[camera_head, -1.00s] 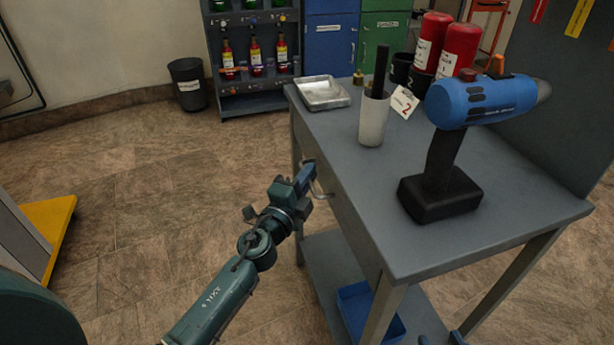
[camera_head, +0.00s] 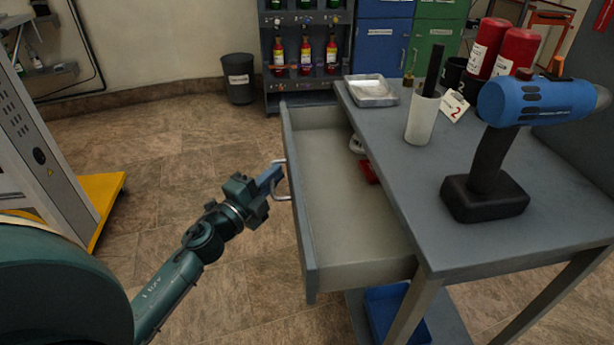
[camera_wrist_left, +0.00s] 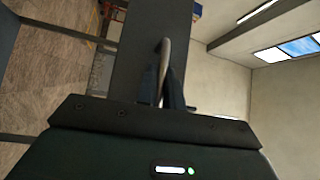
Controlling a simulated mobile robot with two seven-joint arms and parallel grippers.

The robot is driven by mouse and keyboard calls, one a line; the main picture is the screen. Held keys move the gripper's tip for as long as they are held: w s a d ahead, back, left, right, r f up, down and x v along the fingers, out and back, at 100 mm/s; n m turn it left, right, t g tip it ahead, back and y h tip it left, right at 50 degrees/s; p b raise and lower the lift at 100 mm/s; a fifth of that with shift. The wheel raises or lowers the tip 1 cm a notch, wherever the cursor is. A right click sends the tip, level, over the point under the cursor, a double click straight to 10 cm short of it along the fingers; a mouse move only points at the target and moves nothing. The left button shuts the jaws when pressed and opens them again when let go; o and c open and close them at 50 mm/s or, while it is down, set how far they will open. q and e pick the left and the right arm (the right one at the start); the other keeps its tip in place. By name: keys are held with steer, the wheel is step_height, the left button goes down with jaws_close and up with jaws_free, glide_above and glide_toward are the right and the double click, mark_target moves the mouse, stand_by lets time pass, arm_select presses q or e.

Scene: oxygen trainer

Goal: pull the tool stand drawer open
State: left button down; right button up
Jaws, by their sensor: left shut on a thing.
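The tool stand (camera_head: 440,238) is a grey metal table at the right of the head view. Its drawer (camera_head: 330,265) is pulled well out to the left, and its pale inside shows. My left gripper (camera_head: 276,176) is shut on the drawer handle (camera_head: 281,197), a bent metal bar on the drawer front. The handle (camera_wrist_left: 164,70) also shows between the fingers in the left wrist view. My right gripper is not in view.
On the stand top are a blue drill (camera_head: 500,140), a white cup (camera_head: 422,118), a metal tray (camera_head: 371,91) and red cylinders (camera_head: 487,48). A blue bin (camera_head: 392,308) sits on the lower shelf. A black waste bin (camera_head: 239,79) stands behind. Floor left of the drawer is clear.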

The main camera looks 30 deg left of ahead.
arm_select(q)
steer(key=s+a, duration=0.4)
steer(key=a, duration=0.2)
steer(key=shift+s+a, duration=0.25)
steer(key=shift+a, duration=0.1)
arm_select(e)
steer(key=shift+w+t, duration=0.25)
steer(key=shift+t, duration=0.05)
arm_select(q)
steer(key=c, duration=1.5)
jaws_free()
steer(key=v, duration=1.3)
steer(key=shift+s+a+r, duration=0.1)
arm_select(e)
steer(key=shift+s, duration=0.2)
